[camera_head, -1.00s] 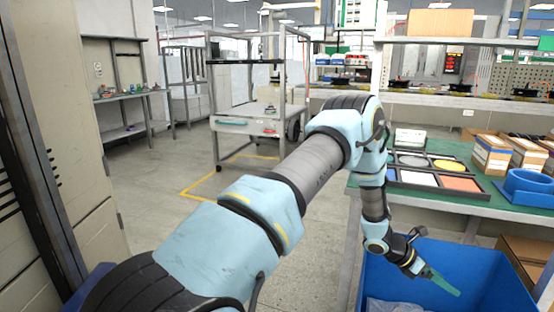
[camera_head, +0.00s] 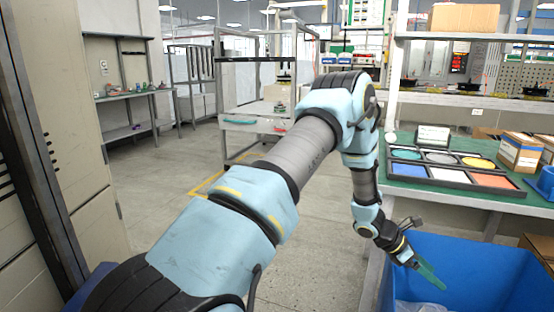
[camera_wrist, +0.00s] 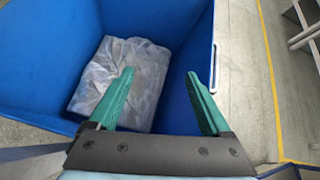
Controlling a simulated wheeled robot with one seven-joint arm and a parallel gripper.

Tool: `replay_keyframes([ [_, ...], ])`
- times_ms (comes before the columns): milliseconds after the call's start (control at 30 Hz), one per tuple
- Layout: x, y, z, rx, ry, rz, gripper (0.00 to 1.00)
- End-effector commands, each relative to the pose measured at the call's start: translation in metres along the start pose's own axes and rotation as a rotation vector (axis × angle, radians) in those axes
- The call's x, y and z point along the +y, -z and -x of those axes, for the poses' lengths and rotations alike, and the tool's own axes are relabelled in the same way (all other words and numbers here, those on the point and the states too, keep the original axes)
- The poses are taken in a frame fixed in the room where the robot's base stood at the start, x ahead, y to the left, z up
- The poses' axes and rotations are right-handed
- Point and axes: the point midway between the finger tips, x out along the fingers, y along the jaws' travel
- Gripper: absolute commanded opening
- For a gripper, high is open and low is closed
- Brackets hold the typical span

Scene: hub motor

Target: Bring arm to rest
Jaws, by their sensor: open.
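My arm reaches forward from the bottom left of the head view, bends at the elbow and hangs down on the right. My gripper (camera_head: 430,274) is at the near left part of a blue bin (camera_head: 480,262), by its opening. In the wrist view my gripper (camera_wrist: 160,102) is open, its two green fingers apart with nothing between them. Below it, inside the blue bin (camera_wrist: 52,62), lies a grey-white plastic-wrapped bundle (camera_wrist: 148,58). The fingers appear above the bundle and apart from it.
A green-topped workbench (camera_head: 455,203) with a tray of coloured panels (camera_head: 428,173) and cardboard boxes (camera_head: 519,152) stands right, behind the bin. A cart (camera_head: 252,122) stands at the back. A beige cabinet (camera_head: 70,130) is at the left. The floor between is clear.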

Motion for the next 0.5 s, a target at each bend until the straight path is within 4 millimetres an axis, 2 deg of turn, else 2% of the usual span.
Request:
replay_keyframes([
  [267,-0.001,0.037,0.053,0.126,0.019,-0.232,0.82],
  [367,-0.004,0.059,0.084,0.197,0.033,-0.356,0.82],
  [500,-0.016,0.106,0.142,0.341,0.067,-0.586,0.82],
])
